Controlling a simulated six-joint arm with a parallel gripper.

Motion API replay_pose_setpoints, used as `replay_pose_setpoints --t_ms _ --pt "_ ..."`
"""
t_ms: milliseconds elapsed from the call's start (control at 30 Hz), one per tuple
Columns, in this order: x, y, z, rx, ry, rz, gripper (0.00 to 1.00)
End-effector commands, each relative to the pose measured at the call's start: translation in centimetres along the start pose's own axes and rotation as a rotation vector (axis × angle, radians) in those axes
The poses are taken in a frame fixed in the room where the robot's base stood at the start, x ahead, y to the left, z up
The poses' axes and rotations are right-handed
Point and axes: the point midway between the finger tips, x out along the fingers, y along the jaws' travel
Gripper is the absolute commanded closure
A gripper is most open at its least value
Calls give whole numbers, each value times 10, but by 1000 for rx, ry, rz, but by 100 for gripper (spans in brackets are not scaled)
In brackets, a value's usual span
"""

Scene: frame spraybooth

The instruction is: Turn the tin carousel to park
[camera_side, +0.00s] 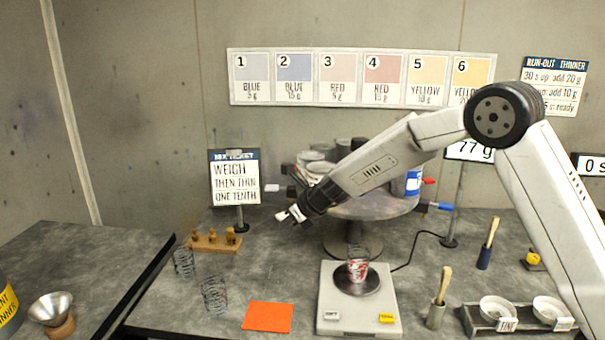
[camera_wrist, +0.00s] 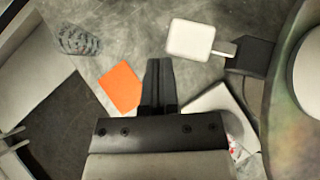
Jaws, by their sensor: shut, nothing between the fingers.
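The tin carousel (camera_side: 375,210) is a round grey turntable on a pedestal behind the scale, with grey-lidded tins (camera_side: 318,168) and a blue-and-white tin (camera_side: 413,184) on it. Coloured tabs stick out from its rim, among them a blue tab (camera_side: 444,206) and a red tab (camera_side: 428,181). My gripper (camera_side: 299,214) is at the carousel's front left, above the bench, with its fingers together and empty. In the wrist view, a white tab (camera_wrist: 190,40) on a dark block lies just right of my fingertips (camera_wrist: 160,64); contact is unclear. My arm hides part of the carousel.
A scale (camera_side: 333,300) with a red-marked cup (camera_side: 358,265) stands in front of the carousel. An orange square (camera_side: 267,316), wire-like cups (camera_side: 214,294) and a wooden weight block (camera_side: 213,243) lie left.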

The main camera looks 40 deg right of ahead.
Motion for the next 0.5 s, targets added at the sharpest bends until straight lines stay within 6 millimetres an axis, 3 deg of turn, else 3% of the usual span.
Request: replay_pose_setpoints --t_ms 500 --pt "32 -12 32 1 0 1 100"
